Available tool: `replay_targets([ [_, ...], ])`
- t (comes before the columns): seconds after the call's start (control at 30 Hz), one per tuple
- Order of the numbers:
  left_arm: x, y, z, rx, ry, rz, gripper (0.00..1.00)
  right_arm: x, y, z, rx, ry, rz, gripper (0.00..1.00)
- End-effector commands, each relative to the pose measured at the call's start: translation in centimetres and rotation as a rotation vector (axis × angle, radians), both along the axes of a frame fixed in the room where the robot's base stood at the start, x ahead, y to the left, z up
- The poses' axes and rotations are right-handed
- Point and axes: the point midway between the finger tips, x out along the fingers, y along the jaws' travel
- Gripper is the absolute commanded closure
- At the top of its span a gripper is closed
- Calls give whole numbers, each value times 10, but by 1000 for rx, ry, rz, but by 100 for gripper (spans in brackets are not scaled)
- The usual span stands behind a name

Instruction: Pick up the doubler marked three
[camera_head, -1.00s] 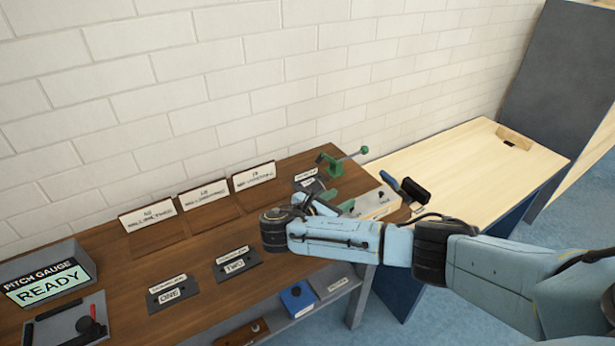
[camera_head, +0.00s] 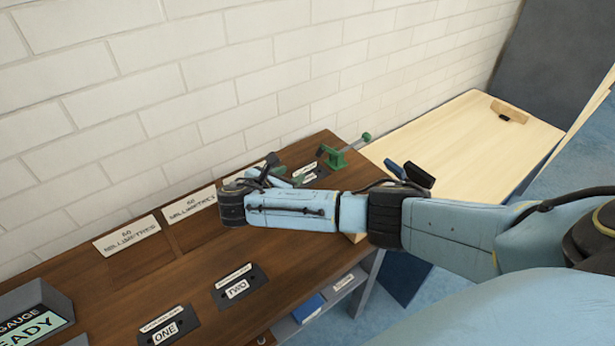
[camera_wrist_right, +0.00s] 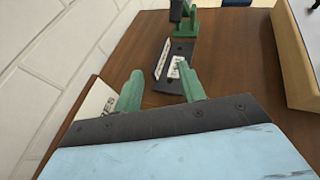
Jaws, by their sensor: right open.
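A dark flat doubler (camera_head: 322,172) with white labels lies on the wooden bench just past my right gripper. Its lettering is too small to read. It also shows in the right wrist view (camera_wrist_right: 184,50), ahead of the green fingers, with one label standing up from it. Doublers marked ONE (camera_head: 168,328) and TWO (camera_head: 241,287) lie nearer on the bench. My left gripper is out of view.
A green clamp (camera_head: 337,158) stands just beyond the plate. White signs reading millimetres (camera_head: 127,235) line the back near the brick wall. A gauge box (camera_head: 35,310) sits at lower left. A pale table (camera_head: 460,135) stands to the right.

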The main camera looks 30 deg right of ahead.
Motion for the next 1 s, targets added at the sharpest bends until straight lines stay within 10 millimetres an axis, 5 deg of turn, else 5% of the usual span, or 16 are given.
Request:
replay_targets([
  [0.3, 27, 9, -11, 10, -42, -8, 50, 15, -29, -14, -2, -1, -2, 60],
  [0.73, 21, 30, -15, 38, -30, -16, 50, 25, -47, -21, 0, 1, 0, 60],
  [1.0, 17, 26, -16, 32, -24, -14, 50, 25, -47, -22, 0, 1, 0, 92],
])
